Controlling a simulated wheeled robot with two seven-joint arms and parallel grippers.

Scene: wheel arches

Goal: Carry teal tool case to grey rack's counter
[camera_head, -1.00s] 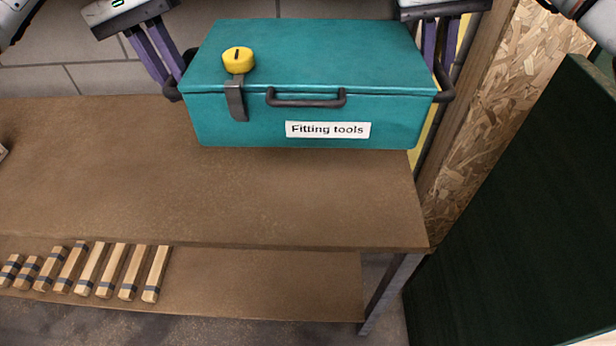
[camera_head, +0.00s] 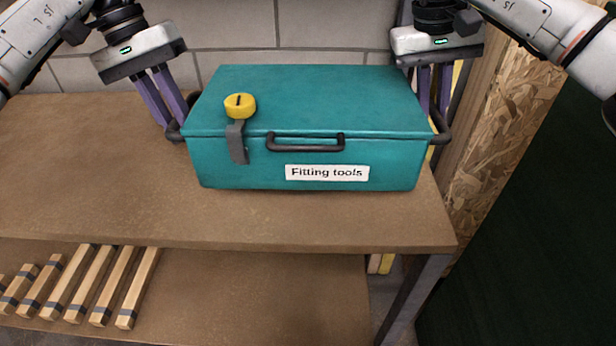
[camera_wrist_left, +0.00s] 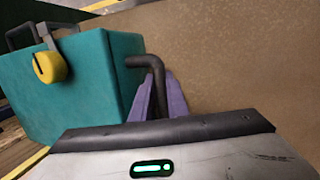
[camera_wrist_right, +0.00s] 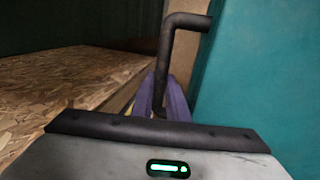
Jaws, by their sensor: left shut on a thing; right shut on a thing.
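The teal tool case (camera_head: 310,100) has a "Fitting tools" label, a dark front handle and a grey latch with a yellow knob (camera_head: 239,106). It is upright at the right end of a brown-topped counter (camera_head: 120,190); I cannot tell whether its base touches the top. My left gripper (camera_head: 172,122) is shut on the case's left side handle, which also shows in the left wrist view (camera_wrist_left: 155,70). My right gripper (camera_head: 432,118) is shut on the right side handle, also seen in the right wrist view (camera_wrist_right: 170,50). The fingertips are partly hidden by the handles.
Several wooden sticks with grey bands (camera_head: 88,285) lie on a lower shelf (camera_head: 250,290). A grey block wall (camera_head: 230,35) stands behind the counter. A chipboard panel (camera_head: 490,140) and a dark green panel (camera_head: 540,230) stand close on the right. The counter's left part is clear.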

